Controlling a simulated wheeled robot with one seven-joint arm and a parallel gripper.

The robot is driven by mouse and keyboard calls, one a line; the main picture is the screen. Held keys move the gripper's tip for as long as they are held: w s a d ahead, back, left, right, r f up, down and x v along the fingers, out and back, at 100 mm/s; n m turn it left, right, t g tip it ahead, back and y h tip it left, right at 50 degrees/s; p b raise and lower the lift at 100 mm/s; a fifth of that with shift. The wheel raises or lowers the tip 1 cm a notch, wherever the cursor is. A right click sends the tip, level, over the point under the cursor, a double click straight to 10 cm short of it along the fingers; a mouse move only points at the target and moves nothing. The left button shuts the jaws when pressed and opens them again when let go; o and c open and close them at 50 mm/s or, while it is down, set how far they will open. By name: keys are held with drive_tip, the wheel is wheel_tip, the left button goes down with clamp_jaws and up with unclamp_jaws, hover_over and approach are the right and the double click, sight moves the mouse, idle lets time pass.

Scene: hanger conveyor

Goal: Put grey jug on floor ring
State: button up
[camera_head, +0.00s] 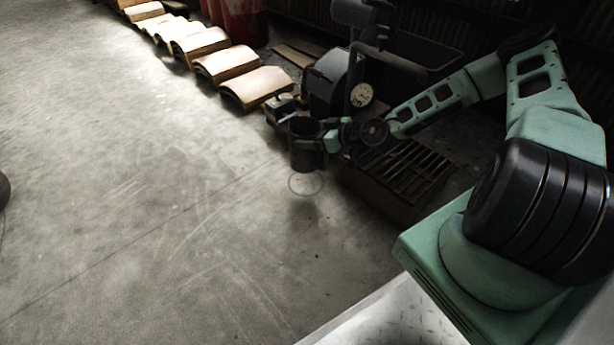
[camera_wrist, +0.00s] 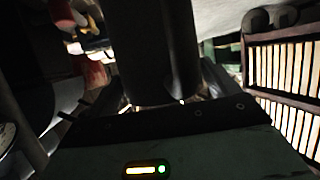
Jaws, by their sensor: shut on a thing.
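The grey jug (camera_head: 304,152) looks dark and roughly upright in the head view. My gripper (camera_head: 325,142) is shut on it from the right side and holds it above the floor. In the wrist view the jug (camera_wrist: 155,50) fills the upper middle as a dark cylinder between the fingers. The floor ring (camera_head: 305,184) is a thin faint circle on the concrete. It shows just below the jug in the head view, with a gap between them. I cannot tell from this angle whether the jug is straight above it.
A dark machine with a round dial (camera_head: 361,95) stands behind my gripper. A slatted grate (camera_head: 408,172) lies to the right of the ring. A row of curved tan tiles (camera_head: 256,86) runs to the upper left.

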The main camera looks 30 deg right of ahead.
sight(319, 159)
drive_tip(key=shift+w+d+f+b, duration=0.3)
drive_tip(key=shift+w+f+b, duration=0.15)
drive_tip(key=shift+f, duration=0.35)
wheel_tip(319, 159, down, 9)
drive_tip(key=b, duration=0.7)
drive_tip(key=shift+b, duration=0.35)
drive_tip(key=shift+r, duration=0.1)
drive_tip(key=o, duration=1.1)
drive_tip(key=shift+s+f, duration=0.1)
drive_tip(key=shift+f, duration=0.1)
